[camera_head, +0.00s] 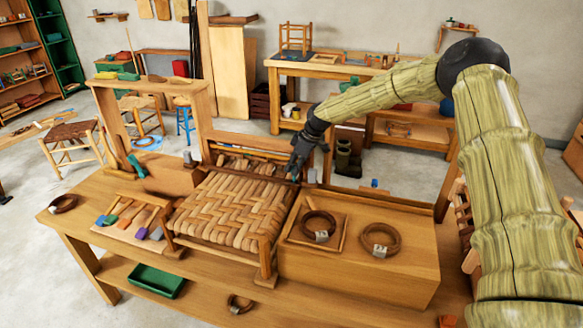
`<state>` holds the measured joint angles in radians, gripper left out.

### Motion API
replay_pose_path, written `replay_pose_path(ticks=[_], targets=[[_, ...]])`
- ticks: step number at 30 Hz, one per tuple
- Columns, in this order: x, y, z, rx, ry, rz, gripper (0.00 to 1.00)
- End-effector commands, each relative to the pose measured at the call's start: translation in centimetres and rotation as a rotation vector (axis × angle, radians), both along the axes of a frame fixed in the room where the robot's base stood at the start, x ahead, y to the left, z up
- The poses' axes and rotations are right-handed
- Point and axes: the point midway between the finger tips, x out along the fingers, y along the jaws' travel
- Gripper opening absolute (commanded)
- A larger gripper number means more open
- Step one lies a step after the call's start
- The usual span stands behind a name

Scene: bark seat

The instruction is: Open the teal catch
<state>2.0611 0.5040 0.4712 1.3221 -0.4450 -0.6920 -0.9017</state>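A teal piece (136,166), likely the catch, sits at the left end of an upright wooden panel (170,177) on the workbench. It stands tilted, and its fine shape is too small to make out. My gripper (294,174) is dark and points down at the back right corner of the woven seat (235,208). It is well to the right of the teal piece and apart from it. Its fingers are small and dark, so their opening is unclear. I cannot tell whether it touches the seat frame behind it.
The workbench (330,302) carries a wooden box (350,265) with two tagged coils (318,226) (380,240) on top. A rack of coloured tools (128,220) stands left of the seat. A wooden upright frame (205,110) rises behind the panel.

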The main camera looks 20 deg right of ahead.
Motion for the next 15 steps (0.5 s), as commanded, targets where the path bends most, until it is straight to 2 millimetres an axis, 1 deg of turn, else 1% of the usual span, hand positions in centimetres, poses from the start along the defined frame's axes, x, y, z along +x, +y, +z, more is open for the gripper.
replay_pose_path(ticks=[7, 15], targets=[[0.15, -0.14, -0.08, 0.005, 0.007, -0.001, 0.00], [0.67, -0.43, -0.09, 0.052, 0.074, -0.002, 0.00]])
